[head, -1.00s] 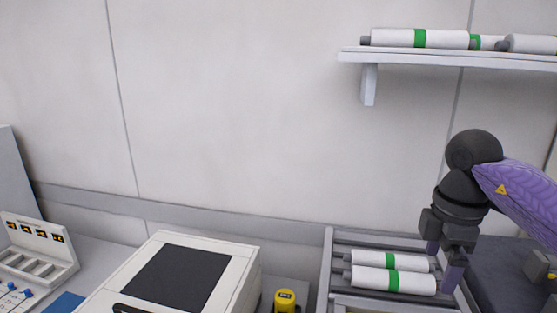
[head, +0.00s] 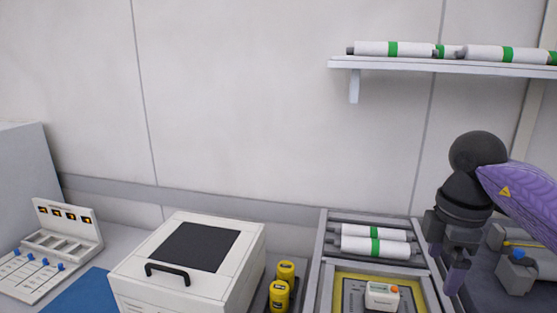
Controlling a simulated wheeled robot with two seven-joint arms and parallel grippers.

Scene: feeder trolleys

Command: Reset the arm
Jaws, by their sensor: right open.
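My right gripper (head: 446,268) hangs at the right of the head view, on a purple arm that comes in from the right edge. Its two purple fingertips point down and are apart, with nothing seen between them. It is at the right side of a grey trolley frame (head: 312,268), near the white rolls in it. My left gripper is not in the head view.
Two white rolls with green bands (head: 376,246) lie in the trolley, behind a yellow-edged tray with a small white device (head: 382,296). More rolls lie on a wall shelf (head: 450,66). A white lidded box (head: 140,272), yellow canisters (head: 279,296) and a switch panel (head: 66,222) stand left.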

